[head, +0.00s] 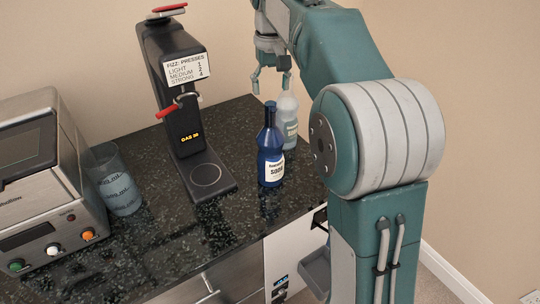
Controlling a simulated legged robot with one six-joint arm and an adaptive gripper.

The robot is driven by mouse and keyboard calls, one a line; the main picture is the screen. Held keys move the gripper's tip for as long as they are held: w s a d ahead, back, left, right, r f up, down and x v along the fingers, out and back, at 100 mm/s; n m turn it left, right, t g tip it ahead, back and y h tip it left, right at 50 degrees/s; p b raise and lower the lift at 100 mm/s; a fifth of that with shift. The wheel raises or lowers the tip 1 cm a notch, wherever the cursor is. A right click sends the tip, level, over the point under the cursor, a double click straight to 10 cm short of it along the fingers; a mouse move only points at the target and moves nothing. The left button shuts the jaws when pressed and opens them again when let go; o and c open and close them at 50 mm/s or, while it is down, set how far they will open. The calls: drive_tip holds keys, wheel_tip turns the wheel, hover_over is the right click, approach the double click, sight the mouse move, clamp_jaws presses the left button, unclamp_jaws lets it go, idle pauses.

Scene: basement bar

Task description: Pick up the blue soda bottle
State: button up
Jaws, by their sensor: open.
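The blue soda bottle (270,150) stands upright on the dark speckled counter, with a white label reading "SODA" facing me. A clear or pale bottle (288,118) with a whitish label stands just behind it to the right. My gripper (270,88) hangs from my arm above and slightly behind the blue bottle, close over the top of the pale bottle. Its fingers are spread, and I see nothing between them. The gap in depth between the fingers and the pale bottle's cap is hard to tell.
A black fizz machine (178,90) with a red lever stands left of the bottles. A clear measuring cup (115,180) and a metal appliance with coloured knobs (45,180) are farther left. The counter (140,255) is bare in front. A beige wall is behind.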

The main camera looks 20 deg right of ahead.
sight(270, 116)
wheel_tip(270, 116, down, 3)
drive_tip(key=f, duration=0.5)
drive_tip(key=shift+s+a, duration=0.15)
drive_tip(key=shift+s, duration=0.15)
clamp_jaws()
